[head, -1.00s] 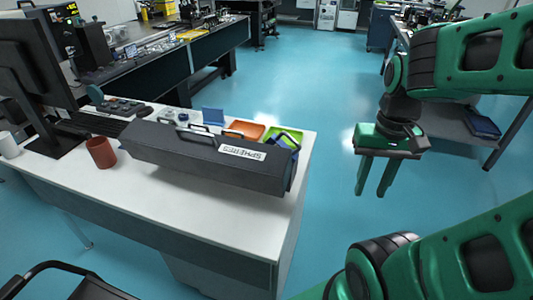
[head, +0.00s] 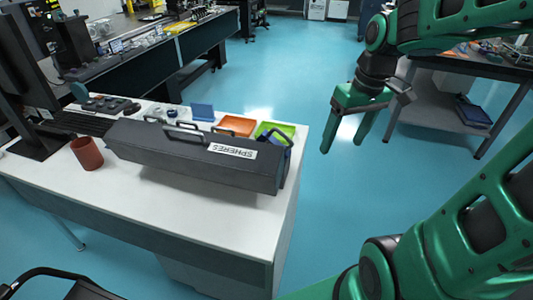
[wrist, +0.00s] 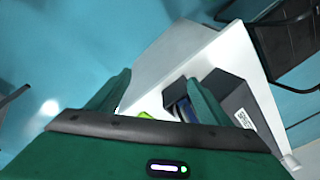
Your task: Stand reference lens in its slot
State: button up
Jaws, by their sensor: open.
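My gripper (head: 356,144) is open and empty, over the blue floor to the right of the white table (head: 130,203). In the wrist view, my gripper (wrist: 160,80) has its two fingers apart, with the table corner beyond them. On the table lies a long dark case (head: 190,165) labelled "SPHERES", with handles on top. Several small items (head: 172,110) stand behind it, partly hidden. I cannot make out the reference lens or its slot among them.
A red-brown mug (head: 87,153) and a monitor (head: 20,75) are at the left. Another table (head: 465,66) stands at the right. Floor between is clear.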

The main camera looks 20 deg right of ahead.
aim_at(267, 135)
jog(key=w+a+f+n+y, duration=0.1)
jog(key=w+a+n, duration=0.2)
jog(key=w, duration=0.2)
jog(key=w+a+f+n+y, duration=0.1)
jog(key=w+a+n, duration=0.2)
jog(key=w, duration=0.3)
jog(key=w+a+f+n+t+y, duration=0.1)
jog(key=w+a+n, duration=0.1)
jog(key=w+a, duration=0.3)
jog(key=shift+w+a+f+n, duration=0.1)
jog(key=shift+w+a+n, duration=0.15)
jog(key=shift+n, duration=0.15)
jog(key=shift+x, duration=3.05)
jog(key=c, duration=1.8)
jog(key=shift+w, duration=0.1)
grip_shut()
jog(key=shift+r, duration=0.2)
